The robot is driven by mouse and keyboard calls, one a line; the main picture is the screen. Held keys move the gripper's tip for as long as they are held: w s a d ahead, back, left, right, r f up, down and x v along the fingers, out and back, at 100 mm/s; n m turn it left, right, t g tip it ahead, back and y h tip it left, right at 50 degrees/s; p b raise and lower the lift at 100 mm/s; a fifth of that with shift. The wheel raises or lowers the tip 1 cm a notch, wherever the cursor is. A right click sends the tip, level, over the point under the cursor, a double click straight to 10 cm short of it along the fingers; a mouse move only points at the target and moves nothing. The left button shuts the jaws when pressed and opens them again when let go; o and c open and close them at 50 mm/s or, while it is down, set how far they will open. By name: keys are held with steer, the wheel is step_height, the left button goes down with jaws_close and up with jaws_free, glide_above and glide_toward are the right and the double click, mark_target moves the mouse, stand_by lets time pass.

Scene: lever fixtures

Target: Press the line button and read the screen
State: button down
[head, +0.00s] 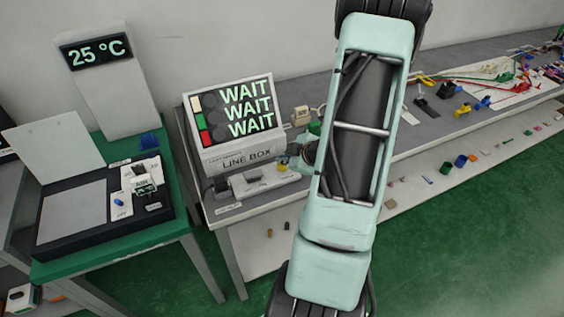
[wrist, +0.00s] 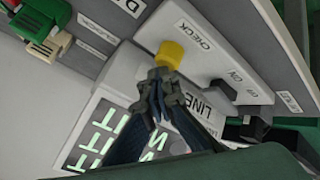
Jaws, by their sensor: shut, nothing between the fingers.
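The line box (head: 247,160) stands on the grey bench, its tilted screen (head: 243,108) showing WAIT on three rows. A yellow button (wrist: 172,54) beside the word CHECK is on a light panel in the wrist view. It shows small in the head view (head: 283,168), by the box's front. My gripper (wrist: 163,74) is shut and empty, its fingertips right at the yellow button. I cannot tell whether they touch it. In the head view my arm hides part of the gripper. The screen shows upside down and partly hidden behind the fingers in the wrist view.
A black switch (wrist: 222,89) near ON and OFF marks sits beside the button. A green connector (wrist: 38,30) is at the wrist view's upper left. The green table (head: 110,253) at left holds a 25 °C display (head: 95,52). Small parts cover the bench at right.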

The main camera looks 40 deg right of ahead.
stand_by(0.4)
steer(key=shift+r+p, duration=0.9)
steer(key=shift+r, duration=0.05)
step_height(320, 180, up, 5)
steer(key=p, duration=0.4)
stand_by(0.6)
